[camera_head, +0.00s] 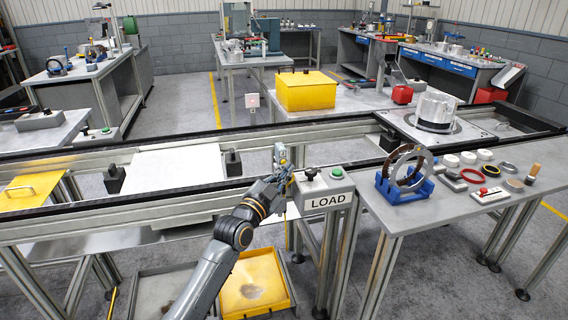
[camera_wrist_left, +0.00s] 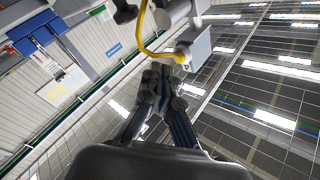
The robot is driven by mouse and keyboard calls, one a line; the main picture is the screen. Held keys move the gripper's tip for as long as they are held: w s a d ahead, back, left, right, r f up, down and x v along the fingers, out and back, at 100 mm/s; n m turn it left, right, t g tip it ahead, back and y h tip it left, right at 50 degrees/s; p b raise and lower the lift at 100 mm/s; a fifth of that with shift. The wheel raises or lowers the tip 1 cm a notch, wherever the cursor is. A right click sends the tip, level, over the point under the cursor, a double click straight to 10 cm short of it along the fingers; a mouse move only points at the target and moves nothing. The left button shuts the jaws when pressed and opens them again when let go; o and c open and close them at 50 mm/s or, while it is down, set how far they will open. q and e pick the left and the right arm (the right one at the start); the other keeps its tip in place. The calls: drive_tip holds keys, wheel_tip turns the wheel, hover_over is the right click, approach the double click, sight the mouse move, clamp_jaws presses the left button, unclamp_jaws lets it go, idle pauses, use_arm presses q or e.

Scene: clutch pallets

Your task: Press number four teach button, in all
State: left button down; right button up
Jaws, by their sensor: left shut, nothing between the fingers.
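My left gripper (camera_head: 283,174) is shut and empty, just left of the LOAD control box (camera_head: 328,203) at the front rail. In the left wrist view its fingertips (camera_wrist_left: 165,74) point up, close to a grey box (camera_wrist_left: 198,46) with a yellow part and a yellow cable (camera_wrist_left: 148,42). I cannot tell whether they touch. In the head view a small grey and yellow device (camera_head: 279,154) stands right behind the fingers and is partly hidden by them. No button marked four is readable. My right gripper is not in view.
The LOAD box carries a green button (camera_head: 337,172) and a black knob (camera_head: 311,172). A table (camera_head: 400,215) at right holds a ring on a blue stand (camera_head: 405,185) and small parts. A white plate (camera_head: 172,166) lies between the conveyor rails. A yellow tray (camera_head: 255,284) is below.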

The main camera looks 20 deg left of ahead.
use_arm(q)
drive_tip(key=shift+w+a, duration=0.1)
idle(0.4)
drive_tip(key=shift+w+a, duration=0.15)
drive_tip(key=shift+w, duration=0.1)
drive_tip(key=shift+w+a+b, duration=0.3)
drive_tip(key=shift+w+b, duration=0.1)
drive_tip(key=shift+b, duration=0.1)
idle(0.7)
drive_tip(key=shift+s+d+r, duration=0.1)
drive_tip(key=shift+s+d+p, duration=0.4)
drive_tip(key=shift+s+p, duration=0.3)
drive_tip(key=shift+p, duration=0.1)
